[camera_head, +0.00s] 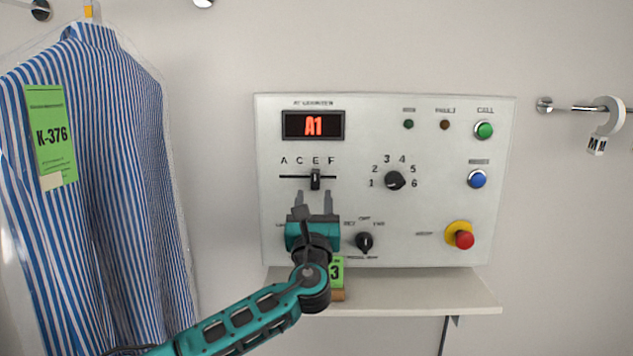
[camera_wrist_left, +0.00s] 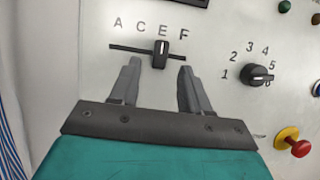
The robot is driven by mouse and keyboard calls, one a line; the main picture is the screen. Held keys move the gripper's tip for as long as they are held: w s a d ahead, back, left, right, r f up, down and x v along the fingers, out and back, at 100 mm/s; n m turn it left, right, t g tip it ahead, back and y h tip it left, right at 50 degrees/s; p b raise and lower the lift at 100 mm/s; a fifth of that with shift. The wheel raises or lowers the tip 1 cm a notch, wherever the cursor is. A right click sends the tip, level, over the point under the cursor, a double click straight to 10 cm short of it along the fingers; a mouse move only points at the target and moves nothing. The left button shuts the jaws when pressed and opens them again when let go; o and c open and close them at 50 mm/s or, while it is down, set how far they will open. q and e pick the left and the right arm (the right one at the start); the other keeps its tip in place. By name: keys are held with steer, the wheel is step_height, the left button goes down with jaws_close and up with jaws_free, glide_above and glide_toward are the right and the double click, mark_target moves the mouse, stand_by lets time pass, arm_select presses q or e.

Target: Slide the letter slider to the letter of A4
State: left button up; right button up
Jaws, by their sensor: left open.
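The letter slider (camera_head: 315,179) is a black knob on a horizontal slot under the letters A, C, E and F on a pale control panel (camera_head: 375,240). It stands under E; the left wrist view shows the slider (camera_wrist_left: 161,54) there too. The red display (camera_head: 313,125) above reads A1. My left gripper (camera_head: 313,194) is open, just below the slider. In the left wrist view its fingertips (camera_wrist_left: 160,67) point up at the panel, one to each side of the knob, with nothing held. My right gripper is not in view.
A number dial (camera_head: 395,180) marked 1 to 6 sits right of the slider, with a mode knob (camera_head: 364,242) below. A red emergency-style button (camera_head: 464,239) is at lower right. A shelf (camera_head: 430,292) lies below; a bagged striped shirt (camera_head: 110,150) tagged K-376 hangs left.

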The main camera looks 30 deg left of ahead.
mark_target(315, 183)
arm_select(q)
steer(key=x, duration=0.6)
steer(key=shift+w, duration=0.1)
jaws_close()
stand_by(0.3)
steer(key=shift+f, duration=0.1)
